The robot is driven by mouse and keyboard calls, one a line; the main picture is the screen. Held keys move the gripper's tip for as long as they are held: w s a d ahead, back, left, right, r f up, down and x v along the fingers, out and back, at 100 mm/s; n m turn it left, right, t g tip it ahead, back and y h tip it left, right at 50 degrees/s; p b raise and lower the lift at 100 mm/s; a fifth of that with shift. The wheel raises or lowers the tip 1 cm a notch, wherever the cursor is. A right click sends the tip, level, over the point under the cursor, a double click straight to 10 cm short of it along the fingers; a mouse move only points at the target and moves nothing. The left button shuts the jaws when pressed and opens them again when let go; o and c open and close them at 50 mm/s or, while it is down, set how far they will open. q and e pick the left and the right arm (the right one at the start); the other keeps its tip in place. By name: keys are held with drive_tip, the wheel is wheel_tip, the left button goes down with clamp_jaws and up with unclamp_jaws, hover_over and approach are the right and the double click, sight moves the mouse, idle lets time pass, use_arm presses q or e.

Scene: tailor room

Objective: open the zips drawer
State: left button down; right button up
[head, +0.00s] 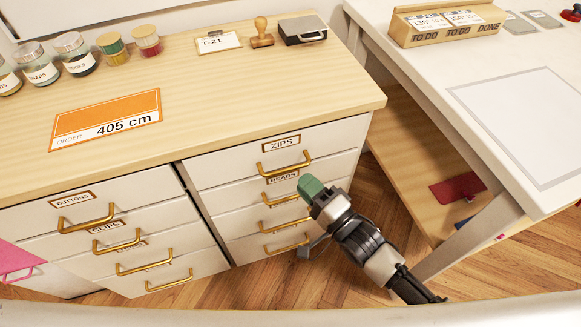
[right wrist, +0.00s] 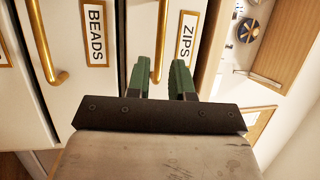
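The zips drawer (head: 240,163) is the top drawer of the right column, with a brass handle (head: 285,166) and a ZIPS label (head: 282,143). It looks closed. My right gripper (head: 312,188), with green fingers, is just right of and below that handle in the head view. In the right wrist view its two fingers (right wrist: 162,80) are apart, and the zips handle (right wrist: 161,40) shows in line with the gap between them. I cannot tell whether they touch it. The gripper holds nothing that I can see. My left gripper is not in view.
The beads drawer (right wrist: 85,75) is directly below. The buttons drawer (head: 135,190) is in the left column. Several jars (head: 73,53), an order card (head: 105,118) and a stamp (head: 262,35) are on the wooden top. A white table (head: 430,75) stands to the right.

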sight(290, 167)
drive_tip(key=x, duration=0.5)
drive_tip(key=shift+w+a, duration=0.25)
drive_tip(key=shift+w, duration=0.05)
clamp_jaws()
